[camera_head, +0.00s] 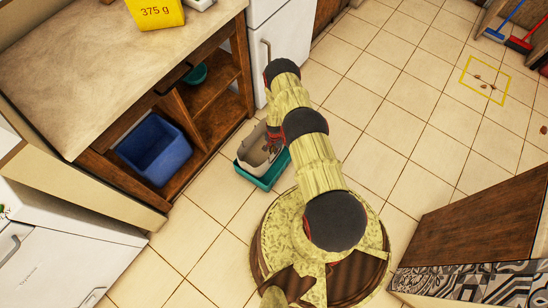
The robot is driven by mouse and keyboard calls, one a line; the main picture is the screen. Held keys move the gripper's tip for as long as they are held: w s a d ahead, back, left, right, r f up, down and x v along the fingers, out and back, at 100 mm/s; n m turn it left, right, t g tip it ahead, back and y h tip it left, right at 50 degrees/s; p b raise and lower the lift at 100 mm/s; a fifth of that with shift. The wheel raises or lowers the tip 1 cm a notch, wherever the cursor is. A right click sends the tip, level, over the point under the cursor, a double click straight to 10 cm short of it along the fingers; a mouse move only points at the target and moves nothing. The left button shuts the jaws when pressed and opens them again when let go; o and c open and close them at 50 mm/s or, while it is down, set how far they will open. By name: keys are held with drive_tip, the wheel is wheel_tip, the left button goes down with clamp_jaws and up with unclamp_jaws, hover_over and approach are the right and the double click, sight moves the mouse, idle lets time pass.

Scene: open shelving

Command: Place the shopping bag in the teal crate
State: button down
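The teal crate (263,183) is on the tiled floor in front of the open shelving, left of my base. A beige bag-like thing (252,157), which looks like the shopping bag, shows in or just above the crate. I cannot tell whether it rests on the crate's bottom. My gripper (272,145) is low at the bag's right side, partly hidden by my arm. Its fingers are too small and covered to show whether they grip the bag.
A blue crate (156,148) and a teal bowl (194,75) are on the wooden shelving (218,101) at the left. A white cabinet (283,35) stands behind. A wooden unit (480,230) is at the right. Crumbs lie inside a yellow floor outline (485,79). Floor between is free.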

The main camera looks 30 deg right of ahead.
wheel_tip(320, 180, down, 7)
drive_tip(key=shift+r+b, duration=0.2)
drive_tip(key=shift+b, duration=0.95)
drive_tip(key=shift+r, duration=0.1)
drive_tip(key=c, duration=2.3)
unclamp_jaws()
drive_tip(key=shift+o, duration=1.3)
